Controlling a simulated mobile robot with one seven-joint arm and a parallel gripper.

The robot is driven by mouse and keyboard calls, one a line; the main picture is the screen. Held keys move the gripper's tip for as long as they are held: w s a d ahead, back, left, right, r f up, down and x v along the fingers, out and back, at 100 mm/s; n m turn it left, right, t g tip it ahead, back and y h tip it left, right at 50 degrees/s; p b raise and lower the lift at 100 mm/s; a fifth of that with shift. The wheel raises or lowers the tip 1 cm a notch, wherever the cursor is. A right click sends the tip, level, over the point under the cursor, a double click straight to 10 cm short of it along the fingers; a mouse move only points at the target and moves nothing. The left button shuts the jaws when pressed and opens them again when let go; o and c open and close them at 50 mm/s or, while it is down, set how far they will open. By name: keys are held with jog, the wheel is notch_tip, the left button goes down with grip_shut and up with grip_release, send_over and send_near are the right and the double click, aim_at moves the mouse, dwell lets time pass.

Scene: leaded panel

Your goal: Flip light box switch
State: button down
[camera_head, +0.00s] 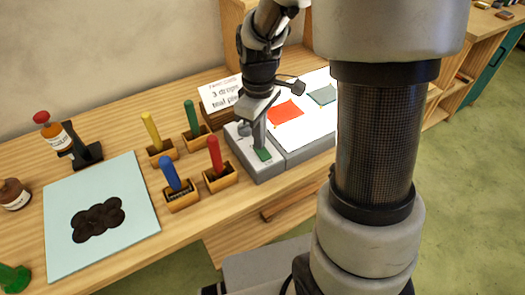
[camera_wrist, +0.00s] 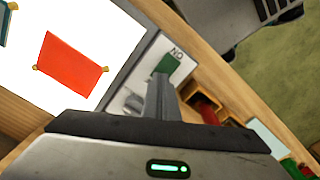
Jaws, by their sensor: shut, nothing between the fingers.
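The light box (camera_head: 318,92) has a bright white top with a red glass piece (camera_head: 286,111) and a blue-grey piece (camera_head: 322,95) on it. Its grey switch housing (camera_head: 270,172) adjoins at the left. A green patch (camera_head: 263,154) on the housing also shows in the wrist view (camera_wrist: 167,65), beside lettering that reads as ON upside down. A pale rounded part (camera_wrist: 133,103) sits on the housing, partly hidden by my gripper. My gripper (camera_head: 260,145) is shut and empty, pointing down over the housing next to the green patch; I cannot tell whether it touches.
Red (camera_head: 216,157), blue (camera_head: 171,176), green (camera_head: 191,116) and yellow (camera_head: 152,130) handled tools stand in wooden holders left of the housing. A sign card (camera_head: 220,94) stands behind. A pale blue mat (camera_head: 70,245) with dark discs lies further left.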

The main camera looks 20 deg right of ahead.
jog(key=shift+f+b, duration=0.3)
jog(key=shift+f, duration=0.2)
jog(key=shift+r, duration=0.1)
notch_tip(320, 180, up, 7)
jog(key=p, duration=0.5)
jog(key=shift+p, duration=0.3)
dwell(0.4)
jog(key=s+r+m+t+p, duration=0.2)
jog(key=s+r, duration=0.5)
jog(key=r, duration=0.4)
jog(key=s+r+m+t+p, duration=0.3)
jog(key=s+r+m, duration=0.4)
jog(key=r, duration=0.4)
jog(key=shift+s+d+t+p, duration=0.2)
jog(key=shift+t+p, duration=0.1)
jog(key=shift+p, duration=0.15)
